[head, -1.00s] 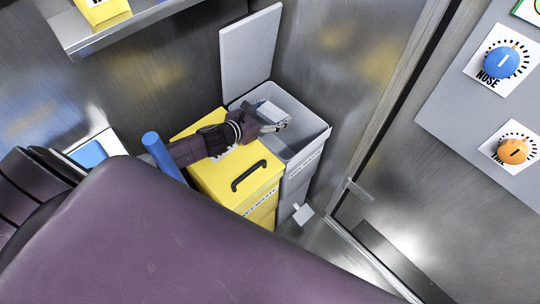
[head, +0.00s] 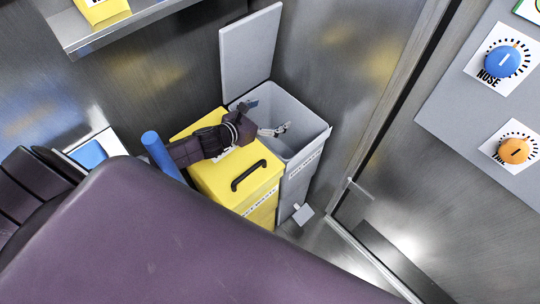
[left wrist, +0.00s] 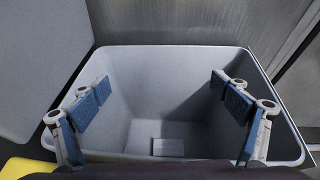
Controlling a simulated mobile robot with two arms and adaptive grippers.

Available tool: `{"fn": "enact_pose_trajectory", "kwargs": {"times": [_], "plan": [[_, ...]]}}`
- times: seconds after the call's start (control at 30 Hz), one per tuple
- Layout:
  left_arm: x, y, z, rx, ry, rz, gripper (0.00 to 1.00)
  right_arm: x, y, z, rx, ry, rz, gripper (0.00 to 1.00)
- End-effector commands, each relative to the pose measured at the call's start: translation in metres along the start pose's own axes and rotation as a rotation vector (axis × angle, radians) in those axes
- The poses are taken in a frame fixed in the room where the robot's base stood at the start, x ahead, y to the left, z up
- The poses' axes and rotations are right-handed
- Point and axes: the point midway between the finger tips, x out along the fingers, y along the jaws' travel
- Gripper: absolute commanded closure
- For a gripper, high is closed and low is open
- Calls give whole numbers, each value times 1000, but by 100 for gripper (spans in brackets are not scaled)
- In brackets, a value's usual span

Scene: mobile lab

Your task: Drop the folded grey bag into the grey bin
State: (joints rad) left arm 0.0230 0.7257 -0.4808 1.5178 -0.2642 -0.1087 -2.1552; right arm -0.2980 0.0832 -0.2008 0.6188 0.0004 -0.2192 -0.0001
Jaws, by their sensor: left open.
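The grey bin (head: 296,190) stands in the corner with its lid (head: 250,45) raised against the wall. My left gripper (head: 268,117) is over the bin's open mouth, its fingers spread and empty. In the left wrist view the gripper (left wrist: 161,95) has its two blue-padded fingers wide apart above the bin's inside. The folded grey bag (left wrist: 168,147) shows there as a small pale rectangle low inside the bin, apart from the fingers. The bag is hidden in the head view. My right gripper is not in view.
A yellow bin (head: 222,184) with a black handle stands against the grey bin's left side, under my left forearm. A pedal (head: 303,213) sticks out at the grey bin's foot. A wall panel with knobs (head: 502,62) is at the right.

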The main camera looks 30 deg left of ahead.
Motion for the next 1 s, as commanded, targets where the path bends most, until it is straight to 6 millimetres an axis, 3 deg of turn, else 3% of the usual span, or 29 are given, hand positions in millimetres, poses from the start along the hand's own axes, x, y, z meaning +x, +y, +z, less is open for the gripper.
{"fn": "enact_pose_trajectory", "kwargs": {"times": [0.5, 0.7, 1.0], "plan": [[-87, 0, -2, 1, 3, 0, 8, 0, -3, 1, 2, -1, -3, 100], [-103, 0, 0, 2, 1, 0, 8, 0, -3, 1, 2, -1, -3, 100], [-108, 0, 1, 2, 0, 0, 8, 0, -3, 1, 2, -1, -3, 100]]}}
